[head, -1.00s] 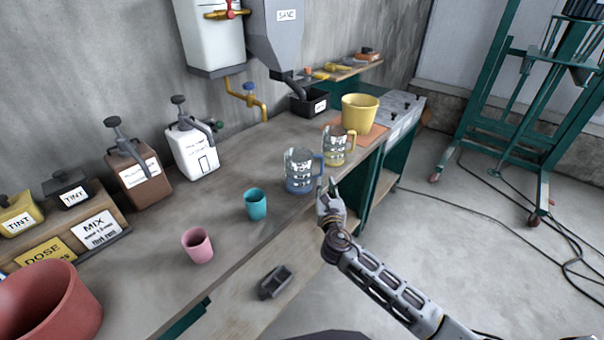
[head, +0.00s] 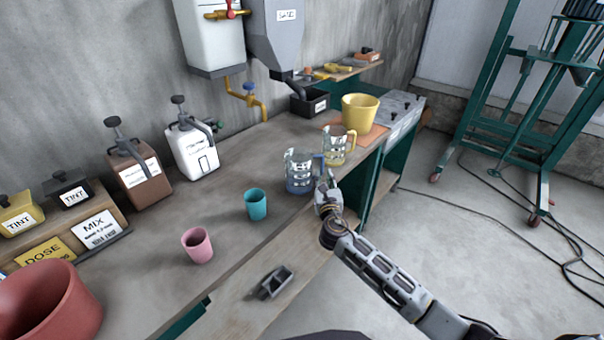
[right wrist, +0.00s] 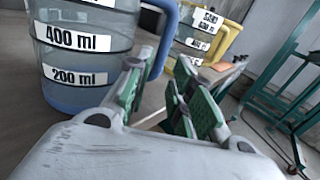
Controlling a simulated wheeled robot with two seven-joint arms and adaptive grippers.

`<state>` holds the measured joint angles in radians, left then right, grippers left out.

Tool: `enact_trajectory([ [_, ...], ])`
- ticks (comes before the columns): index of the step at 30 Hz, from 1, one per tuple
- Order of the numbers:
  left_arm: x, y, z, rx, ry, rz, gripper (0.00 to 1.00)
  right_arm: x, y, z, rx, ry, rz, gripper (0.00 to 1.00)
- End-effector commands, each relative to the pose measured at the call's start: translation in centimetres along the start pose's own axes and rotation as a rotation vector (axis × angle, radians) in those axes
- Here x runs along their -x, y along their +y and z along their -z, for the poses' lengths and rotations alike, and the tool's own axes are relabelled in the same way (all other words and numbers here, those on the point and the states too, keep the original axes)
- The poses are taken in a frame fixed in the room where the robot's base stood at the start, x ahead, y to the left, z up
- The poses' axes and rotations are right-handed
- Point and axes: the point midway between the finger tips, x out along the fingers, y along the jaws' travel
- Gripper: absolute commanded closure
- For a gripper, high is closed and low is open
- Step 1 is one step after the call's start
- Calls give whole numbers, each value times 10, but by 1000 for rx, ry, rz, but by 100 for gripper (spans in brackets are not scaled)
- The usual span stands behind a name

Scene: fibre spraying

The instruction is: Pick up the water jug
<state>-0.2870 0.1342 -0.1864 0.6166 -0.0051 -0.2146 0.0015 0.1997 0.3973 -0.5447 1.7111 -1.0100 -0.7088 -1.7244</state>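The water jug (head: 299,174) is a clear measuring jug with blue-tinted content and a blue handle. It stands upright on the workbench, left of a similar jug with a yellow handle (head: 337,147). In the right wrist view the water jug (right wrist: 84,62) fills the upper left, with 400 ml and 200 ml labels. My right gripper (head: 325,190) is at the handle side of the water jug. Its green-padded fingers (right wrist: 160,98) are apart, and the blue handle (right wrist: 163,40) shows just beyond the gap; I cannot tell if they touch it. My left gripper is not in view.
On the workbench (head: 225,220) stand a teal cup (head: 256,205), a pink cup (head: 197,246) and a red bucket (head: 48,305). A yellow bucket (head: 360,112) is behind the jugs. A small grey holder (head: 276,282) lies on the lower front ledge.

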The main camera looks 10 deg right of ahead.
Motion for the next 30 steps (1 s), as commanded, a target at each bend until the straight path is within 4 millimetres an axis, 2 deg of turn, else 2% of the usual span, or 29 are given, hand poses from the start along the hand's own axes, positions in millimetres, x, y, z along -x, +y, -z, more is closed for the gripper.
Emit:
enact_trajectory([
  [12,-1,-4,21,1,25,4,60,-36,2,2,0,0,2,77],
  [19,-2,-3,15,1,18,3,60,-47,2,2,0,0,0,77],
  [30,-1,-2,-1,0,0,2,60,-48,2,2,0,0,0,77],
])
